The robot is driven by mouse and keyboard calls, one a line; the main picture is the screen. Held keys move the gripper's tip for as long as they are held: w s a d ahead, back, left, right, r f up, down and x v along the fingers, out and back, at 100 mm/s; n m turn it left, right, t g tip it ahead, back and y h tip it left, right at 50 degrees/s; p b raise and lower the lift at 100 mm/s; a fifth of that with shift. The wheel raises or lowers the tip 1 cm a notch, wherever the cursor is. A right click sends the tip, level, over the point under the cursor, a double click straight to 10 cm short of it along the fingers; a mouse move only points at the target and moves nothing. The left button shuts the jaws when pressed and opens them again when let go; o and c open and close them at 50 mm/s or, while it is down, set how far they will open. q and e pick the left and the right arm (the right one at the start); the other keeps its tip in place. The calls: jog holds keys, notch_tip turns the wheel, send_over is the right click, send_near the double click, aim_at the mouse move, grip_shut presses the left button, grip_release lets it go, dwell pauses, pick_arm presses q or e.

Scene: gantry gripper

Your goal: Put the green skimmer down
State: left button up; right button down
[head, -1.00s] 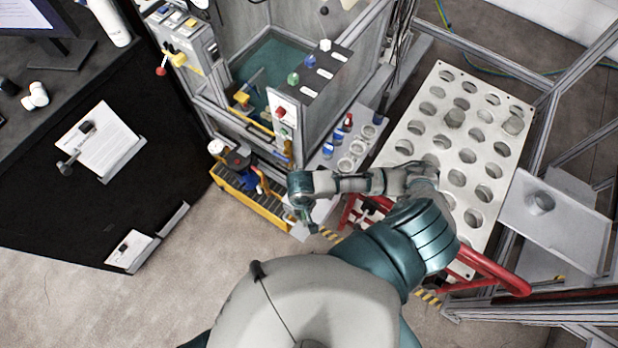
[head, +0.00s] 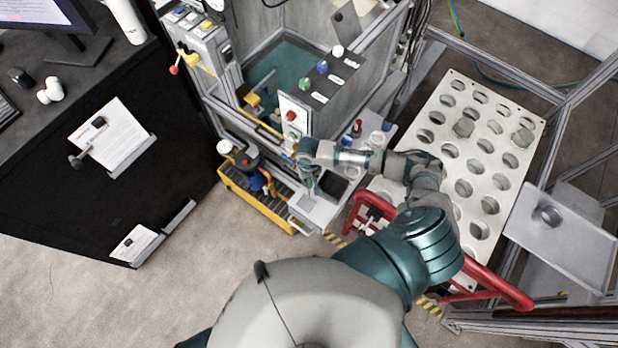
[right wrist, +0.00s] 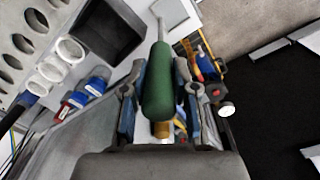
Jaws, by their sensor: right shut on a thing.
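The green skimmer (right wrist: 158,85) lies lengthwise between the fingers of my right gripper (right wrist: 160,112) in the right wrist view. Its thick green handle has a brass-coloured end near the palm, and a pale flat part shows at its far end. The right gripper is shut on the handle. In the head view, my right gripper (head: 306,178) is over the left part of a small grey side shelf (head: 318,210), near the tank front. The skimmer is too small and covered to make out clearly there. I cannot tell whether it touches the shelf. My left gripper is not in view.
A dark square recess (right wrist: 103,32) lies left of the skimmer, beside several white rings (right wrist: 50,67) and blue-and-red bottles (right wrist: 72,105). A yellow crate (head: 262,207) stands below the shelf. A red rail (head: 495,283) and perforated plate (head: 485,110) are at the right.

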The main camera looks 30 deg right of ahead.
jog(key=c, duration=0.9)
grip_release()
jog(key=shift+r, duration=0.1)
jog(key=shift+r, duration=0.25)
notch_tip(320, 180, up, 12)
jog(key=shift+a+f, duration=0.15)
jog(key=shift+f, duration=0.1)
